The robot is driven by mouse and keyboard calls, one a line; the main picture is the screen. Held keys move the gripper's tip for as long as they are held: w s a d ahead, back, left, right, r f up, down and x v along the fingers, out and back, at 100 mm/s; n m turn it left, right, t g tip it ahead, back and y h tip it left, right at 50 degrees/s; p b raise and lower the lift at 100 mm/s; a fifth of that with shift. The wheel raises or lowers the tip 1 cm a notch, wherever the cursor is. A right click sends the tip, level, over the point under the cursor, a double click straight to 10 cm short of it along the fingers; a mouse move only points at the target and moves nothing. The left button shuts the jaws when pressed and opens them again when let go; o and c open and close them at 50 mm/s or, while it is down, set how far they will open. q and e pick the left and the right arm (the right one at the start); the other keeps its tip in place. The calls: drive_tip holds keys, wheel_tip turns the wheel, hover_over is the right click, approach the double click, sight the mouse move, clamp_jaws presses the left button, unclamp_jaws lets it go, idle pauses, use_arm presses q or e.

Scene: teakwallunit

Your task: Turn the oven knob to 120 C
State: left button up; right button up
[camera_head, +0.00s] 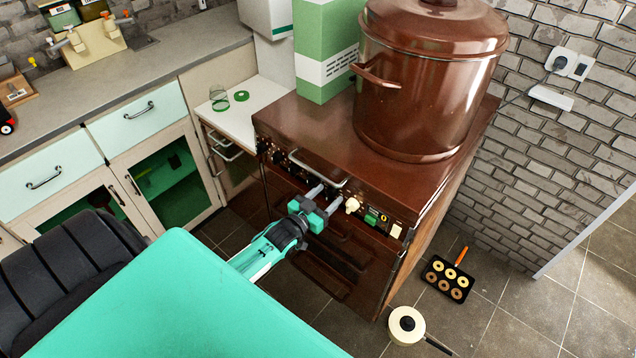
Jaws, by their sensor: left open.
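A cream knob (352,205) sits on the panel beside a small lit display (371,216). Several dark knobs (278,156) sit further left on the panel. My left gripper (326,196) is open at the panel, just left of the cream knob. I cannot tell whether its fingers touch the panel or a knob between them. The knob markings are too small to read. My right gripper is not in view.
A large brown pot (428,90) and a green-and-white box (326,50) stand on or beside the oven top. A metal rail handle (318,170) runs near the panel. A muffin-type tray (447,280) and a white pan (407,325) lie on the floor at right.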

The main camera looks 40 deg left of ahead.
use_arm(q)
drive_tip(key=s+a+b, duration=0.1)
drive_tip(key=s+b, duration=0.1)
drive_tip(key=s, duration=1.1)
drive_tip(key=shift+s, duration=0.3)
drive_tip(key=s+d+f+g+y, duration=0.1)
drive_tip(key=s+f+g, duration=0.4)
drive_tip(key=f, duration=1)
drive_tip(key=s+d+f+g, duration=0.1)
drive_tip(key=s+f+g, duration=0.35)
drive_tip(key=f, duration=0.95)
drive_tip(key=s+d+f+g, duration=0.2)
drive_tip(key=s+f, duration=0.4)
drive_tip(key=s, duration=0.3)
drive_tip(key=s+d+f+m+g, duration=0.1)
drive_tip(key=s+d+f+g, duration=0.2)
drive_tip(key=s+f, duration=0.3)
drive_tip(key=s+d+f+g, duration=0.2)
drive_tip(key=s+d+f, duration=0.2)
drive_tip(key=s, duration=0.8)
wheel_tip(320, 180, down, 3)
drive_tip(key=shift+s+r+m, duration=0.2)
drive_tip(key=shift+s+m, duration=0.1)
drive_tip(key=shift+s, duration=0.1)
drive_tip(key=shift+g, duration=0.25)
